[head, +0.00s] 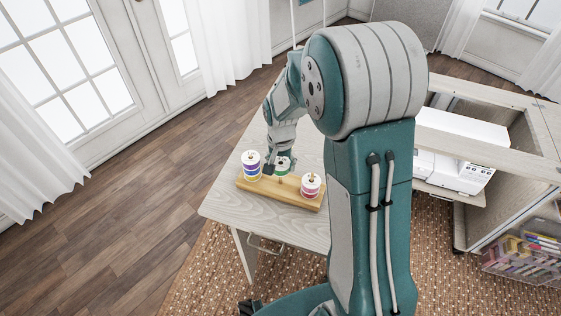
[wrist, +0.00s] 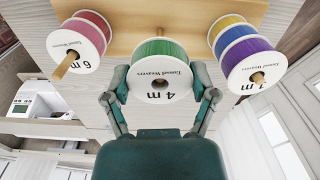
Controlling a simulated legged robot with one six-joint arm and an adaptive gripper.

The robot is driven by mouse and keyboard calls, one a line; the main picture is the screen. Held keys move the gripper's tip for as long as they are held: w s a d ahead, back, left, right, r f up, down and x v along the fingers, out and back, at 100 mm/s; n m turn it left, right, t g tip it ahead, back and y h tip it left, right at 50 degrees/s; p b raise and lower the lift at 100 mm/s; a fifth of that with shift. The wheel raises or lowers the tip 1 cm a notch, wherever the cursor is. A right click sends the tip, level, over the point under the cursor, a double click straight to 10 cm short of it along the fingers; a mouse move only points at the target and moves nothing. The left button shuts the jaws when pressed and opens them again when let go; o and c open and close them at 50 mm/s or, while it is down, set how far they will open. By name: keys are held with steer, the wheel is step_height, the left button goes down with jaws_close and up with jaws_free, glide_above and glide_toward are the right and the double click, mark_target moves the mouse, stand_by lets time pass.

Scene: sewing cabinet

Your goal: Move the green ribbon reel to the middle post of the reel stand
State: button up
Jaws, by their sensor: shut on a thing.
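The green ribbon reel (wrist: 158,62) has a white face marked "4 m" and sits between the two fingers of my gripper (wrist: 160,84), which is shut on its rim. It also shows in the head view (head: 283,161), at the middle of the wooden reel stand (head: 257,188), between the two outer posts. Its centre hole faces the wrist camera, and no post sticks out of it. I cannot tell whether the middle post is inside the hole or hidden behind the reel. My gripper in the head view (head: 277,168) is partly hidden by the reel.
A pink reel (wrist: 78,44) marked "6 m" is on one outer post. A stack of reels with a purple one (wrist: 254,64) is on the other. Both stand close beside my fingers. The pale table (head: 228,206) is clear around the stand. A white machine (head: 455,160) sits at right.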

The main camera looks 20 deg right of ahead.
steer(key=o, duration=0.9)
steer(key=shift+c, duration=0.2)
step_height(320, 180, up, 12)
stand_by(0.4)
